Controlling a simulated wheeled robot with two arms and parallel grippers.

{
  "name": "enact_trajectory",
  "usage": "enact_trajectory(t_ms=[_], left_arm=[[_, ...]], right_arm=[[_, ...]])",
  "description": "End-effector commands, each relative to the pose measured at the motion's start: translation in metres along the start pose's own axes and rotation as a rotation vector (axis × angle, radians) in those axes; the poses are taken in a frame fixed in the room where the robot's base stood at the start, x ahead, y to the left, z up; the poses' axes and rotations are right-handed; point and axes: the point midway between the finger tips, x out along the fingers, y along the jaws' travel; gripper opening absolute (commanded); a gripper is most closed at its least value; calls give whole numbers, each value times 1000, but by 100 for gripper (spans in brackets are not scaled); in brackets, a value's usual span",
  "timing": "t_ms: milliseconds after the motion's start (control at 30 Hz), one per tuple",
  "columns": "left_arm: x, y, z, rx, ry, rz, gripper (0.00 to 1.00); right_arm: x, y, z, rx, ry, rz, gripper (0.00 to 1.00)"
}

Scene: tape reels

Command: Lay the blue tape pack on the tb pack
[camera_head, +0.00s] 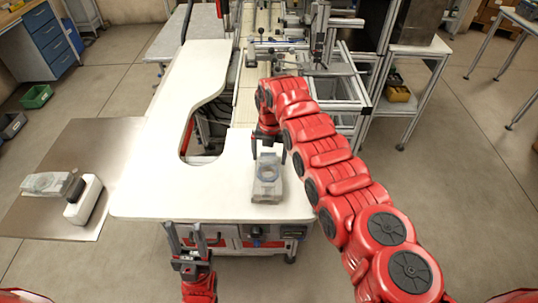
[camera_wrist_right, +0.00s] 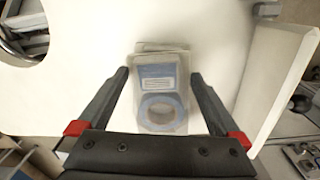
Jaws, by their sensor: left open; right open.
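A clear pack with a blue ring and a blue label, the blue tape pack (camera_head: 268,171), lies near the front edge of the white table. It also shows in the right wrist view (camera_wrist_right: 160,85). Another pale pack (camera_head: 266,195) seems to lie under it, its edges showing around it; I cannot read whether it is the tb pack. My right gripper (camera_head: 268,150) is open above the packs; in the right wrist view its fingers (camera_wrist_right: 160,76) stand on either side of them, apart from them. My left gripper (camera_head: 185,230) is open and empty at the table's front edge.
The white table (camera_head: 150,180) is clear left of the packs and has a curved cutout. A low board (camera_head: 40,220) at left holds a clear bag (camera_head: 46,183) and a white box (camera_head: 84,200). A metal frame machine (camera_head: 335,75) stands behind.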

Motion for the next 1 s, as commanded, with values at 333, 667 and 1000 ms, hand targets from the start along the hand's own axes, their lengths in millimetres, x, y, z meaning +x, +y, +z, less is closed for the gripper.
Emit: enact_trajectory(t_ms=[333,667,1000], left_arm=[[-26,1,4,0,0,0,50],[-32,2,5,0,0,0,50],[-32,2,5,0,0,0,50]], right_arm=[[-61,0,1,-1,-7,1,100],[-113,1,0,-2,-2,-3,100],[-122,0,0,0,1,-1,100]])
